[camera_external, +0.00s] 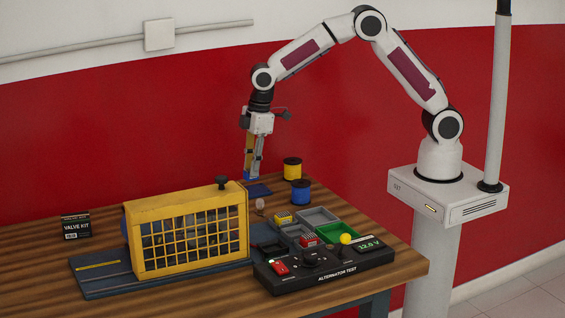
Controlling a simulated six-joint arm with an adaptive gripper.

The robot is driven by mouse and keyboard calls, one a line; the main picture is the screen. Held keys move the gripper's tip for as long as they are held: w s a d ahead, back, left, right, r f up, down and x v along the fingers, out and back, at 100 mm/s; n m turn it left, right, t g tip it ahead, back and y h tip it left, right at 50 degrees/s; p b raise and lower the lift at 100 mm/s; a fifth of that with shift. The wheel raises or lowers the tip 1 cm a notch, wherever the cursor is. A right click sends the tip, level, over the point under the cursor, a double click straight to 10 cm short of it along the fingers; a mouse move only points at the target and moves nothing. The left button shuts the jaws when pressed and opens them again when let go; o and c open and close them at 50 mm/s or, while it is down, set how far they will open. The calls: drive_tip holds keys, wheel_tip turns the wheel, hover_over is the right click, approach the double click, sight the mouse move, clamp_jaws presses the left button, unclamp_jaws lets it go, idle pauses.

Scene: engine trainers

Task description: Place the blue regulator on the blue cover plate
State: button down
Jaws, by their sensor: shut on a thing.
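My gripper (252,172) points straight down over the back part of the bench and is shut on a small blue block, the blue regulator (250,177). The fingers hide part of the regulator. The dark blue cover plate (259,190) lies flat on the bench just below and slightly right of the gripper. The regulator looks close above the plate's back left edge; whether it touches the plate I cannot tell.
A yellow caged engine trainer (188,232) stands in front. An alternator test panel (325,268) lies at the front right. A valve kit box (76,226) stands left.

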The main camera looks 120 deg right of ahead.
drive_tip(key=shift+f, duration=1.65)
drive_tip(key=c, duration=1.8)
unclamp_jaws()
drive_tip(key=shift+f, duration=0.1)
drive_tip(key=shift+s+a+r, duration=0.1)
drive_tip(key=shift+s+r, duration=0.05)
drive_tip(key=shift+r, duration=1.15)
drive_tip(key=shift+s+d+r, duration=0.1)
drive_tip(key=shift+s+r, duration=0.1)
drive_tip(key=shift+r, duration=1.05)
drive_tip(key=shift+s+a+r, duration=0.1)
drive_tip(key=shift+s+r, duration=0.05)
drive_tip(key=shift+r, duration=1.15)
drive_tip(key=shift+r, duration=0.1)
